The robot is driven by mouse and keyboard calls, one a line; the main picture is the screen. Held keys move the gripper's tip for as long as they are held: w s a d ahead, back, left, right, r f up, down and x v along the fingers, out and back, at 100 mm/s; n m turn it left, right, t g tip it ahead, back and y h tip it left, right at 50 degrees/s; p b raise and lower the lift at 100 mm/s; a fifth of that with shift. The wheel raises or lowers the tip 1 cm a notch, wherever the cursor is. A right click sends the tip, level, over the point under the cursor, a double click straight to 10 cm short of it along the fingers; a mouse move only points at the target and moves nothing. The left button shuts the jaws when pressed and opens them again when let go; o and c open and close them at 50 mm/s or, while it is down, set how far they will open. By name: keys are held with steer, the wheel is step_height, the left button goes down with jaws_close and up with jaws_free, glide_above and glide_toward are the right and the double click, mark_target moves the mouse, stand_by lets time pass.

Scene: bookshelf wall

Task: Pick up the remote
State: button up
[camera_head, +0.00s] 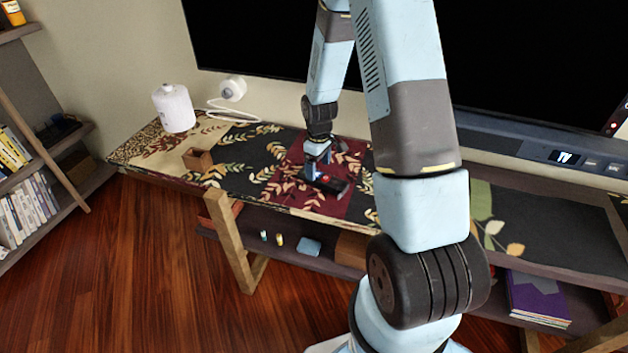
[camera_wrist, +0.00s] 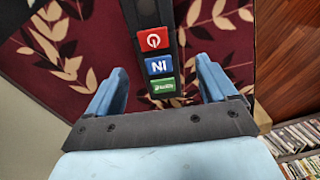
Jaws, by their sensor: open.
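The remote (camera_head: 338,187) is a dark bar lying on the patterned runner of the low console. In the wrist view the remote (camera_wrist: 159,66) shows red, blue and green buttons near its close end, and its far end runs out of the top of the picture. My gripper (camera_head: 314,168) is over the remote, pointing down. In the wrist view my gripper (camera_wrist: 160,72) is open, one light blue finger on each side of the remote, with gaps between. I cannot tell how far above the runner the fingertips are.
A small wooden box (camera_head: 198,159), a white cylinder (camera_head: 174,108) and a white corded object (camera_head: 232,89) stand to the left on the console (camera_head: 150,150). A large dark screen (camera_head: 270,35) is behind. A bookshelf (camera_head: 40,160) is at the far left.

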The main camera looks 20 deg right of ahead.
mark_target(319, 174)
steer(key=shift+w+d+f, duration=0.1)
steer(key=shift+w+f, duration=0.05)
steer(key=shift+f, duration=1.75)
steer(key=shift+c, duration=0.5)
steer(key=c, duration=1.1)
steer(key=shift+r, duration=0.1)
steer(key=shift+c, duration=0.2)
